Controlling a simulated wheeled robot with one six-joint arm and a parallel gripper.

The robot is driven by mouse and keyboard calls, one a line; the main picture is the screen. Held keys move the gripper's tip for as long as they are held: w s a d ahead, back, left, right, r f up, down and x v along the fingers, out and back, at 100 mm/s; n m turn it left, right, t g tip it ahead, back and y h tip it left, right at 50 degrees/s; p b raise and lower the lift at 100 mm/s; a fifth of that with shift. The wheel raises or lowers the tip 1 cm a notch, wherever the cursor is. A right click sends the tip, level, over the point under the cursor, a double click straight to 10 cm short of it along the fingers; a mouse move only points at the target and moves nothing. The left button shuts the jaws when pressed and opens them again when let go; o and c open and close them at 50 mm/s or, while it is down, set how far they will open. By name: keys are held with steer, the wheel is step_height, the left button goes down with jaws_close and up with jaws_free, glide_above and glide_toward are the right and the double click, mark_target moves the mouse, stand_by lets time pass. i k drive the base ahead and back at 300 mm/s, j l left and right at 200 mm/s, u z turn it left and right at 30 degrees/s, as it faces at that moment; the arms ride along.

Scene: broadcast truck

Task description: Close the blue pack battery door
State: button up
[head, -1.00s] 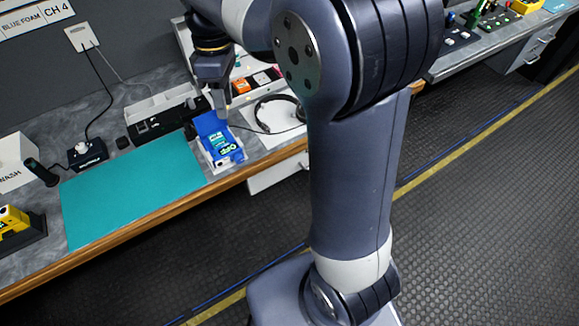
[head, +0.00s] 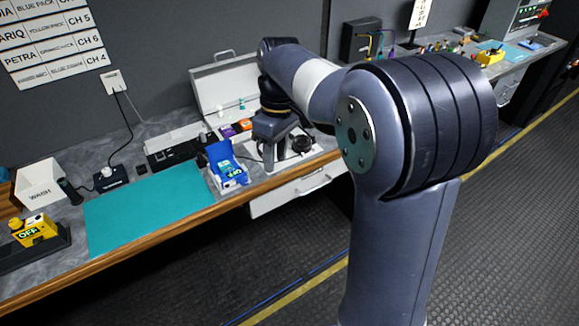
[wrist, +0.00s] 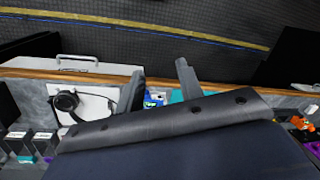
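The blue pack (head: 230,173) lies in a small white holder at the right end of the teal mat. A blue panel (head: 218,151), which looks like its battery door, stands raised at the pack's far end. My gripper (head: 274,168) is to the right of the pack, apart from it, pointing down over the bench. In the wrist view its two fingers (wrist: 161,72) are spread with nothing held between them. A small part of the blue pack shows between the fingers in the wrist view (wrist: 154,100); the rest is hidden by the gripper.
The teal mat (head: 150,205) is clear. A headset (head: 301,144) lies on a white sheet right of my gripper. An open white case (head: 222,88) stands behind.

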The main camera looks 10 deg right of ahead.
mark_target(219, 150)
steer(key=i+l+u, duration=0.25)
steer(key=i, duration=0.2)
steer(key=i+l+u, duration=0.1)
steer(key=i+u, duration=0.2)
steer(key=i, duration=0.15)
steer(key=i+l+u, duration=0.25)
steer(key=i+l, duration=0.1)
steer(key=i, duration=0.1)
